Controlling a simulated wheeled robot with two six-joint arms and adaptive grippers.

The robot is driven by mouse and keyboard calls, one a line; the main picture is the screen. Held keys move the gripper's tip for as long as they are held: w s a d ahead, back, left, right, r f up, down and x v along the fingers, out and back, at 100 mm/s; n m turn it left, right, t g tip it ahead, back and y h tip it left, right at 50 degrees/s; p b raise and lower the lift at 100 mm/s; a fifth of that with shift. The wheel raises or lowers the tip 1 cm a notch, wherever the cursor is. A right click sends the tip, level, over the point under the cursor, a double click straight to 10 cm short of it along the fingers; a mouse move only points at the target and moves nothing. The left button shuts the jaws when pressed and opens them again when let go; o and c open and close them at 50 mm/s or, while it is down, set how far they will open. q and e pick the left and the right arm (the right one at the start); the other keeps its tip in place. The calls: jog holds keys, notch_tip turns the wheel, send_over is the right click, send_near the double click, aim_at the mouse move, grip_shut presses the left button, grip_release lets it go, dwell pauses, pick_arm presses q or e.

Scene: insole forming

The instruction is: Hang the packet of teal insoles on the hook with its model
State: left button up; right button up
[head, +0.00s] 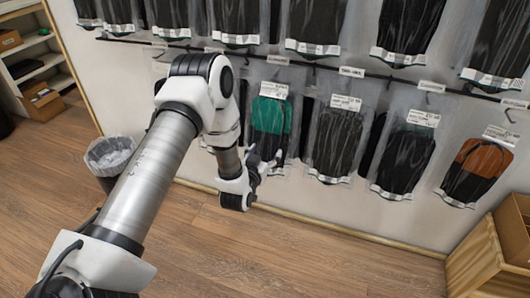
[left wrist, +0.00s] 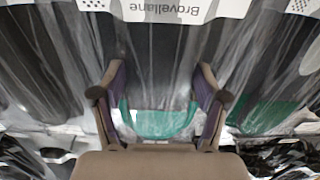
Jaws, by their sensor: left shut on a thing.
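A clear packet with teal-topped, dark insoles (head: 270,116) shows at the lower hook row in the head view, under a white label. My left gripper (head: 264,162) is at the packet's lower part. In the left wrist view the gripper's fingers (left wrist: 160,105) are shut on a packet with a teal part (left wrist: 160,124) between them. A white strip reading "Brovellane" (left wrist: 185,10) crosses the top. More teal (left wrist: 262,117) shows to the right of the fingers. I cannot tell whether the held packet is on the hook; the hook is hidden. My right gripper is not in view.
Packets of black insoles (head: 336,140) and a brown-topped packet (head: 477,168) hang to the right. More packets hang on the upper row (head: 316,22). A bin (head: 110,157) stands at left, a wooden crate (head: 485,262) at lower right. The floor between is clear.

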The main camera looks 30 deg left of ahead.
pick_arm(q)
jog(key=o, duration=1.2)
